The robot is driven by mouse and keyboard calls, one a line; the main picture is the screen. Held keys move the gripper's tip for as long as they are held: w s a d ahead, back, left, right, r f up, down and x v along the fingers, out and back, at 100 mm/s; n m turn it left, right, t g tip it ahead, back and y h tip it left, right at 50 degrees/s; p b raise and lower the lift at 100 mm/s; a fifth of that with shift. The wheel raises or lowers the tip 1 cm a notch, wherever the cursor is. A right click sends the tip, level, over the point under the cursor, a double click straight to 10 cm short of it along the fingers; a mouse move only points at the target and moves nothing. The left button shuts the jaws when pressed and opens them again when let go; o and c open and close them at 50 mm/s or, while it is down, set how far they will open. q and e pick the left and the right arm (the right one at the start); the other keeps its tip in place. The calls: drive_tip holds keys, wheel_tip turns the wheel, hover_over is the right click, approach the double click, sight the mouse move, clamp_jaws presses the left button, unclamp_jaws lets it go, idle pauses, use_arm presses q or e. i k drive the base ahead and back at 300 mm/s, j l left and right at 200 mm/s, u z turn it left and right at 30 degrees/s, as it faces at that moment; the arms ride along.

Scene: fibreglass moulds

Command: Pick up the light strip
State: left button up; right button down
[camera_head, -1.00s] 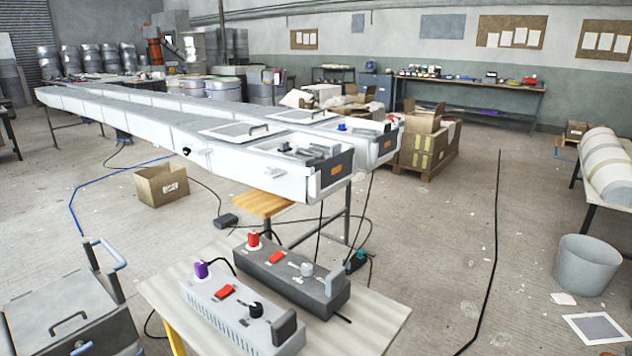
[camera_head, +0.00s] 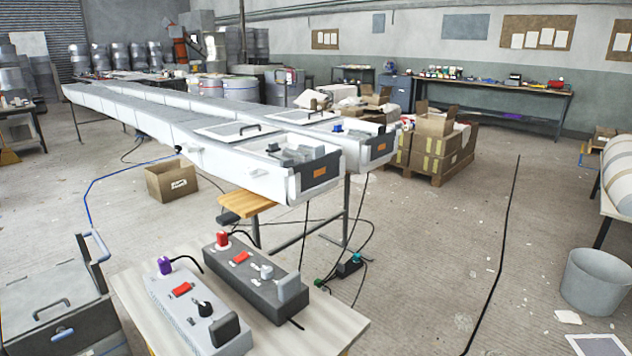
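The light strip (camera_head: 181,318) is a pale grey power strip with slotted sides, lying on a small pale-topped table (camera_head: 335,325) at the bottom left of centre. It has a purple plug (camera_head: 164,266), a red switch (camera_head: 182,289), a black knob-like plug (camera_head: 205,309) and a dark grey upright block (camera_head: 224,330) at its near end. A similar dark grey strip (camera_head: 262,285) lies beside it on the right, with a red plug (camera_head: 222,240) and a red switch. Neither of my grippers is in view.
A grey lidded case (camera_head: 60,310) stands left of the table. Long white moulds (camera_head: 240,165) on stands run behind it, with a wooden stool (camera_head: 248,205) and cables under them. A grey bucket (camera_head: 597,282) stands at right. The floor right of the table is mostly clear.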

sight(275, 156)
drive_tip(key=i+l, duration=0.1)
drive_tip(key=l, duration=0.35)
drive_tip(key=l+u, duration=0.15)
drive_tip(key=l, duration=0.3)
drive_tip(key=i+l, duration=0.15)
drive_tip(key=l, duration=0.15)
drive_tip(key=i+l+u, duration=0.1)
drive_tip(key=l, duration=0.2)
drive_tip(key=i+l, duration=0.15)
drive_tip(key=l, duration=0.15)
drive_tip(key=i+l, duration=0.2)
drive_tip(key=i+l+u, duration=0.1)
drive_tip(key=l, duration=0.3)
drive_tip(key=i+l, duration=0.6)
drive_tip(key=i+l+u, duration=0.15)
drive_tip(key=i+l, duration=0.2)
drive_tip(key=l, duration=0.25)
drive_tip(key=i+l+u, duration=0.1)
drive_tip(key=u, duration=1.6)
drive_tip(key=l+u, duration=0.45)
drive_tip(key=u, duration=0.25)
drive_tip(key=l+u, duration=0.35)
drive_tip(key=k+j, duration=0.05)
drive_tip(key=j, duration=0.05)
